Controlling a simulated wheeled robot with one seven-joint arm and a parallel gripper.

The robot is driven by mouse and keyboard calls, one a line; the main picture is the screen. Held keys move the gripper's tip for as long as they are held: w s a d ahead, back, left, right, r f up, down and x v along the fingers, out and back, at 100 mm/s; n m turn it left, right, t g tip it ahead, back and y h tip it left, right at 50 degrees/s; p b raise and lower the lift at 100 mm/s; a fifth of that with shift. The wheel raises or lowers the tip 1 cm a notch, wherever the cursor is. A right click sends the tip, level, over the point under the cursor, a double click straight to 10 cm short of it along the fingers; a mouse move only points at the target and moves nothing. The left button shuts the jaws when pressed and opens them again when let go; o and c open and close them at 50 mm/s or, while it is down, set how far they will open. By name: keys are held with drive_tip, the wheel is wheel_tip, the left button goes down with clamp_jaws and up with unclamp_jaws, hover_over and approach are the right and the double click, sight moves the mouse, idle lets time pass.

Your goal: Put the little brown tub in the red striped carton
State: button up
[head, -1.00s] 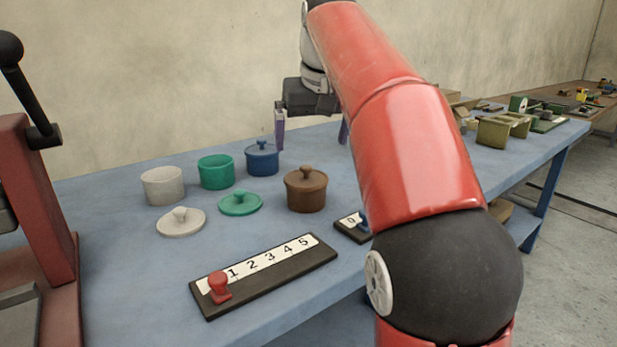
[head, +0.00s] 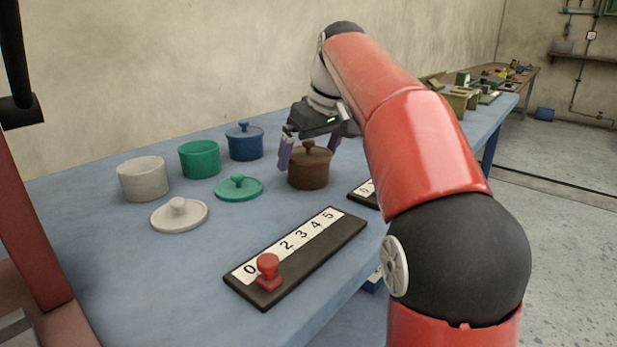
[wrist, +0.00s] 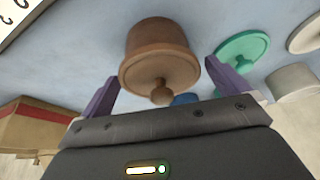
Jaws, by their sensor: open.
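The little brown tub (head: 308,172) stands upright on the blue table with its knobbed lid on. In the wrist view the tub (wrist: 160,45) lies just ahead, between the lines of the two purple fingers. My gripper (head: 309,155) is open, its fingers around the upper part of the tub or just above it; contact cannot be told. In the wrist view a tan carton with a red stripe (wrist: 35,125) shows at the lower left, partly cut off. I do not make out the carton in the head view.
Left of the tub are a blue lidded pot (head: 244,143), an open green pot (head: 199,160) with its lid (head: 239,188), and an open white pot (head: 143,180) with its lid (head: 179,214). A numbered board (head: 300,255) with a red slider lies in front.

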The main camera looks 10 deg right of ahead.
drive_tip(key=shift+w+a+f, duration=0.1)
drive_tip(key=shift+w+f, duration=0.15)
drive_tip(key=shift+f, duration=0.45)
drive_tip(key=shift+r, duration=0.1)
drive_tip(key=c, duration=0.9)
drive_tip(key=shift+c, duration=0.2)
